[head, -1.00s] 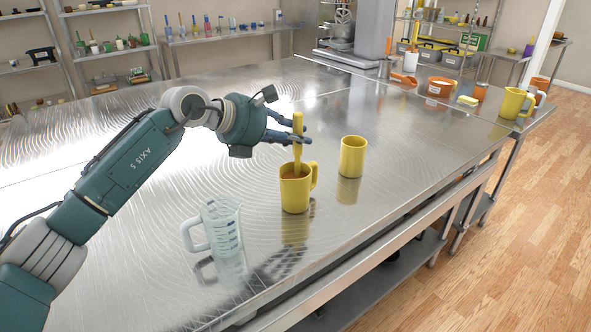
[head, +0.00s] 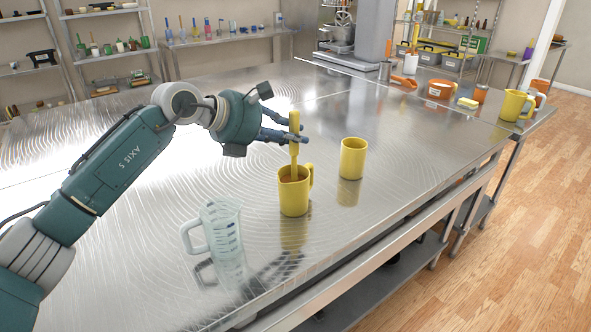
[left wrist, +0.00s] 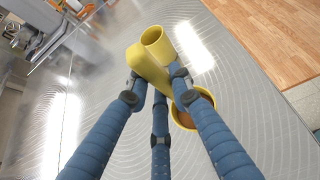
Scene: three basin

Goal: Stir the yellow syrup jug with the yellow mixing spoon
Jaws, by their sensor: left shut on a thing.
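The yellow syrup jug (head: 293,197) stands upright on the steel table, with brown-orange liquid inside. The yellow mixing spoon (head: 294,135) stands nearly upright, its lower end inside the jug and hidden there. My left gripper (head: 296,139) is shut on the spoon's handle above the jug's rim. In the left wrist view the blue fingers (left wrist: 158,92) close around the yellow spoon (left wrist: 146,66), and the jug (left wrist: 208,98) with its brown liquid shows partly behind them. My right gripper is not in view.
A yellow cup (head: 353,158) stands to the right of the jug. A clear measuring pitcher (head: 224,245) stands front left. Bare table lies behind the jug.

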